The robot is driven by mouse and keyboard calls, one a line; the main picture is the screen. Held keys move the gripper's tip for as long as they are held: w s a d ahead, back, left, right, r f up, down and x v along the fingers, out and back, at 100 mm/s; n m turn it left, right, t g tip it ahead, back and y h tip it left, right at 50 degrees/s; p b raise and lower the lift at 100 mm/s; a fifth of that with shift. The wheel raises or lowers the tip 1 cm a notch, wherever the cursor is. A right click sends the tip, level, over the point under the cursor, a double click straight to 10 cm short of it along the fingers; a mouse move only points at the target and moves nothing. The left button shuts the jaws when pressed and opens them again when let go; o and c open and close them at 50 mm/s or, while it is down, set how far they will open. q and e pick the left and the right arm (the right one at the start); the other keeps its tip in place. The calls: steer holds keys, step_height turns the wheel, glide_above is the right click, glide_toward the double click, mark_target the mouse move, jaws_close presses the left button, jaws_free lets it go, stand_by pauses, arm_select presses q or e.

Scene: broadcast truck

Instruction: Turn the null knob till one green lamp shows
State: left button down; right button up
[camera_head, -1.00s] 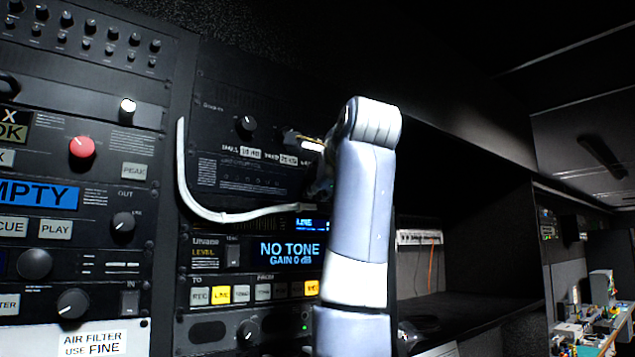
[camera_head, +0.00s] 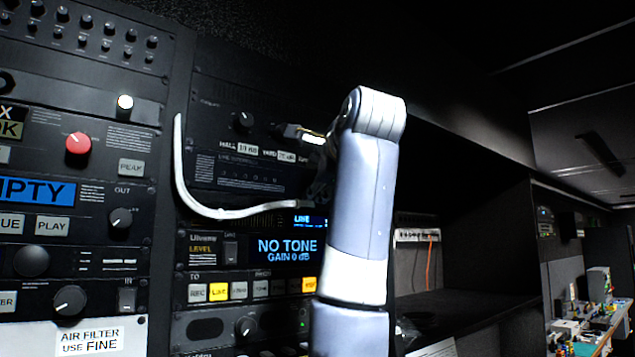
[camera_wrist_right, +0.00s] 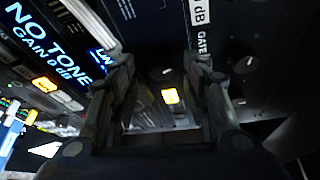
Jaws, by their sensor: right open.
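In the head view my right arm hides most of this gripper and that part of the rack. A dark panel with HALL and YARD dB readouts (camera_head: 247,148) has a knob (camera_head: 244,122) at its upper left. I see no green lamp lit on this panel. My left gripper is out of view.
A white cable (camera_head: 178,170) loops in front of the rack. The tone unit's display (camera_head: 287,250) reads NO TONE, GAIN 0 dB, with lit yellow buttons below. A red knob (camera_head: 78,143) is at left. An open dark shelf (camera_head: 470,260) lies right of my arm.

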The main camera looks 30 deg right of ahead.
steer(key=v, duration=1)
steer(key=shift+s, duration=0.4)
